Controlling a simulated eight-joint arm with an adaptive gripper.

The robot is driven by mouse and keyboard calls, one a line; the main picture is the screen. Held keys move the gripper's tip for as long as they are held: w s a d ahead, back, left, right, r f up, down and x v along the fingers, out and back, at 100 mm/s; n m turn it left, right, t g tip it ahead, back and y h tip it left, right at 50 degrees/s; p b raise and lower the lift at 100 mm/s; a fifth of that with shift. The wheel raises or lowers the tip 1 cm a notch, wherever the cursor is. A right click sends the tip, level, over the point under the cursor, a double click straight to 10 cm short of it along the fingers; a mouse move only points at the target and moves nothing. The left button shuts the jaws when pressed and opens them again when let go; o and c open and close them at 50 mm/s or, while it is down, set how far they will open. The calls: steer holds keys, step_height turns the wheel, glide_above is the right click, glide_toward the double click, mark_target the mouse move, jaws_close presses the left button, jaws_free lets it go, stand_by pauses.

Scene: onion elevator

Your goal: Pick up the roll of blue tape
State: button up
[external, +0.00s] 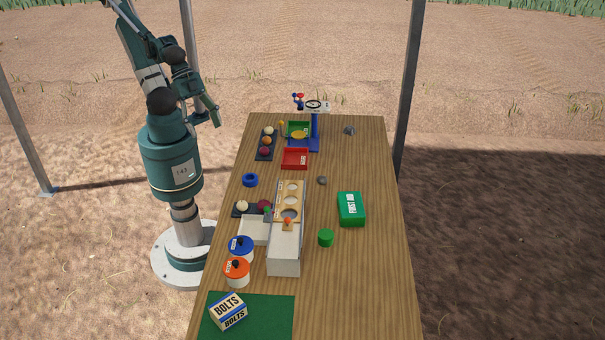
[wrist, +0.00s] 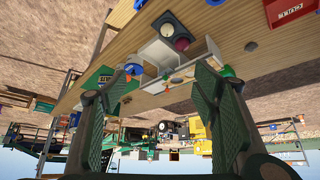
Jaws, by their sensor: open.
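The roll of blue tape (external: 250,180) lies flat on the left part of the wooden table, beside the table's left edge, in the external view. In the wrist view a blue piece that looks like the tape (wrist: 215,2) is cut off by the top edge. My gripper (wrist: 160,78) is open, with its two fingers wide apart and nothing between them. My arm is folded up to the left of the table, and the gripper is well away from the tape.
A dark tray with an onion (external: 242,208) and a white sorting machine (external: 285,250) stand in front of the tape. A red tray (external: 295,158) and a dark egg-like tray (external: 265,145) are behind it. Blue-lidded (external: 240,247) and orange-lidded (external: 236,270) jars are nearer. Table around the tape is bare.

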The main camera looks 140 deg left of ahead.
stand_by(0.6)
steer(key=n+g+b, duration=0.3)
steer(key=n+g, duration=0.4)
steer(key=n, duration=1.3)
glide_above(250, 177)
step_height(250, 177, down, 23)
steer(key=shift+f, duration=0.15)
steer(key=shift+a+f, duration=0.1)
steer(key=shift+f, duration=0.1)
steer(key=shift+f, duration=1.2)
steer(key=shift+f, duration=0.15)
steer(key=shift+f+b, duration=0.9)
steer(key=shift+f, duration=1.55)
